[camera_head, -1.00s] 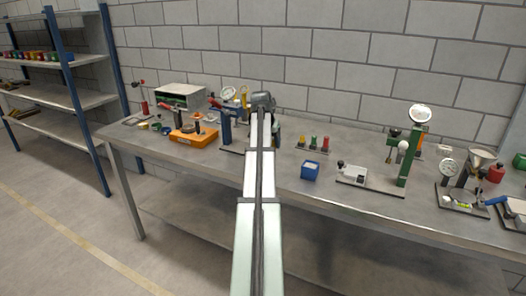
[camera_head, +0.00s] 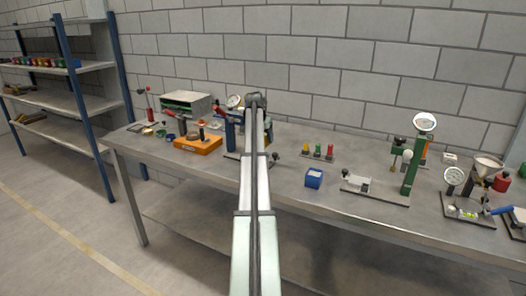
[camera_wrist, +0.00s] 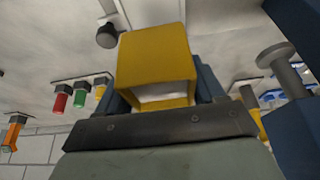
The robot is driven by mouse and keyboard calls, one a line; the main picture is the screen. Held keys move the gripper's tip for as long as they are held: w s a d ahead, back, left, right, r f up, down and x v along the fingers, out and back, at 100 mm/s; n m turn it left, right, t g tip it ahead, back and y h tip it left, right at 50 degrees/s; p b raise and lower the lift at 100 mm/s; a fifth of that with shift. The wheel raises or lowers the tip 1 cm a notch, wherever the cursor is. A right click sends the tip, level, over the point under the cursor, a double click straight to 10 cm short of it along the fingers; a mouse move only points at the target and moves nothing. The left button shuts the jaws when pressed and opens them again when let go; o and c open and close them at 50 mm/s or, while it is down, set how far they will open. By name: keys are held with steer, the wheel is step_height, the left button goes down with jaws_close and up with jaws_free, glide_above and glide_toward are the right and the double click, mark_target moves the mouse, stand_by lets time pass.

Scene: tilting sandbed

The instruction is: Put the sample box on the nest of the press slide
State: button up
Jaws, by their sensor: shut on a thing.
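A yellow box (camera_wrist: 153,58), open on the side towards the wrist and whitish inside, is held between the dark blue fingers of my gripper (camera_wrist: 160,90); I take it as the sample box. A dark knob (camera_head: 277,155) beside my arm also shows in the wrist view (camera_wrist: 107,37). My arm hides the slide and nest of this press, and I cannot tell the gap beneath the box.
A blue box with pale contents (camera_head: 314,178) stands right of my arm. Red, green and yellow pieces (camera_head: 318,151) stand behind it. A green press (camera_head: 411,170) stands further right, an orange fixture (camera_head: 198,144) left. Bare bench (camera_head: 285,190) lies in front.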

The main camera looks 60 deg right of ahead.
steer(key=shift+f, duration=3)
steer(key=shift+f, duration=0.1)
steer(key=o, duration=1)
steer(key=shift+c, duration=0.2)
steer(key=v, duration=1.2)
